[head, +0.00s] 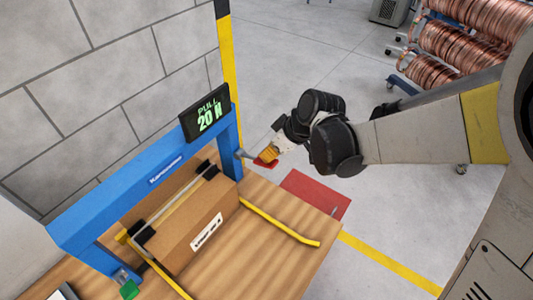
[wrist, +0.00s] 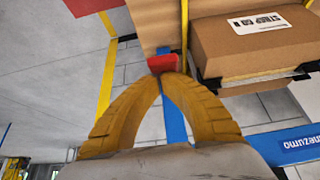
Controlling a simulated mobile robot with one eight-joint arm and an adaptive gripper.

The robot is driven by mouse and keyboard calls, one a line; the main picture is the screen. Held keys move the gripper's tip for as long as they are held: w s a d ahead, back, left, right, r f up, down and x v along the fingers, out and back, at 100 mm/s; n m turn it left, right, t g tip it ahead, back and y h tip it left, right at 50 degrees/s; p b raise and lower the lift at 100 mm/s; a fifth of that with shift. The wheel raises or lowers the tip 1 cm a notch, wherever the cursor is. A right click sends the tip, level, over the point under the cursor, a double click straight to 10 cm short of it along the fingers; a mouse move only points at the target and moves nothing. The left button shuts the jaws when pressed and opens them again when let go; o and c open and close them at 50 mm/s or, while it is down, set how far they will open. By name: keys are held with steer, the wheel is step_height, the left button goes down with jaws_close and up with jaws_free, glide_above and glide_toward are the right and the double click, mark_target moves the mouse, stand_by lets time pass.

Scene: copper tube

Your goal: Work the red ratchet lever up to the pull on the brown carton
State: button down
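The brown carton (head: 200,225) lies on the wooden table under a blue frame, with a pale strap across it. It also shows at upper right in the wrist view (wrist: 245,45). The display (head: 205,112) on the frame reads "PULL 20 N" in green. My gripper (head: 268,155) is at the lever's red grip. In the wrist view, the yellow fingers (wrist: 162,77) come together at the red grip (wrist: 162,63), which shows just beyond the tips.
The blue frame (head: 110,195) spans the carton. Yellow rails (head: 280,223) lie on the wooden table (head: 270,260). A grey block wall (head: 110,70) stands behind. A red floor patch (head: 318,192) and open floor lie right; copper coils (head: 470,30) stand at upper right.

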mark_target(277, 164)
steer(key=shift+d+f, duration=0.1)
steer(key=shift+f, duration=0.1)
steer(key=f+y+b, duration=0.1)
steer(key=b, duration=0.1)
steer(key=f+t+b, duration=0.1)
steer(key=b, duration=0.1)
steer(key=d+f+y+b, duration=0.1)
steer(key=b, duration=0.1)
steer(key=shift+s+f+t+y, duration=0.15)
steer(key=shift+s+t+y, duration=0.15)
steer(key=shift+s, duration=0.05)
steer(key=shift+f+b, duration=0.3)
steer(key=shift+b, duration=0.15)
